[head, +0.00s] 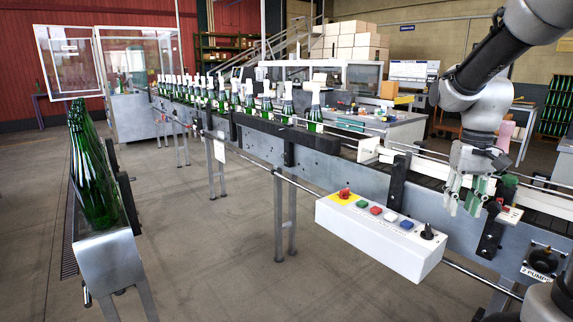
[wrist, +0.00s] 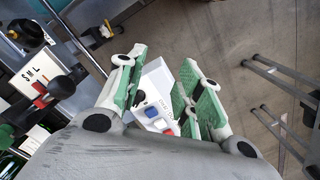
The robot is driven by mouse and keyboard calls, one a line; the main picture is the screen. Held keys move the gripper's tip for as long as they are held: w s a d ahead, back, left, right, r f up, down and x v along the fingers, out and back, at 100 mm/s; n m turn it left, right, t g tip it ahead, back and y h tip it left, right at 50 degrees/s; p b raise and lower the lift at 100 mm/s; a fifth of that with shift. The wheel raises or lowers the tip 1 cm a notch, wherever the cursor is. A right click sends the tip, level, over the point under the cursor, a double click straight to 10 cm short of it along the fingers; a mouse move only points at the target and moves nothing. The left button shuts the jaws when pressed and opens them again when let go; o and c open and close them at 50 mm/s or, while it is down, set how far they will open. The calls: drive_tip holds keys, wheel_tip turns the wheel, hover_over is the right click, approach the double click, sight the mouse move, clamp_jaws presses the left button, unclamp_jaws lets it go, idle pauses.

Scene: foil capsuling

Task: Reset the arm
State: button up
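My arm reaches down from the upper right in the head view. My gripper (head: 466,194) hangs by the conveyor's near rail, to the right of and above the white control box. In the wrist view, the green-padded fingers of my gripper (wrist: 162,85) stand apart with nothing held between them.
The conveyor (head: 255,137) carries a row of green bottles (head: 287,106) with white tops. More green bottles (head: 92,180) stand on a narrow conveyor at the left. A black knob (head: 427,232) and buttons sit on the box. The floor (head: 220,260) between the conveyors is clear.

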drive_tip(key=s+a+r+t, duration=0.2)
drive_tip(key=s, duration=0.6)
drive_tip(key=s+a+r+n+t, duration=0.1)
drive_tip(key=s+a+r+t, duration=0.1)
drive_tip(key=s, duration=0.5)
drive_tip(key=shift+s+r+n+t, duration=0.3)
drive_tip(key=shift+s+r+t, duration=0.1)
drive_tip(key=shift+r+t, duration=0.15)
drive_tip(key=shift+c, duration=0.2)
idle(0.3)
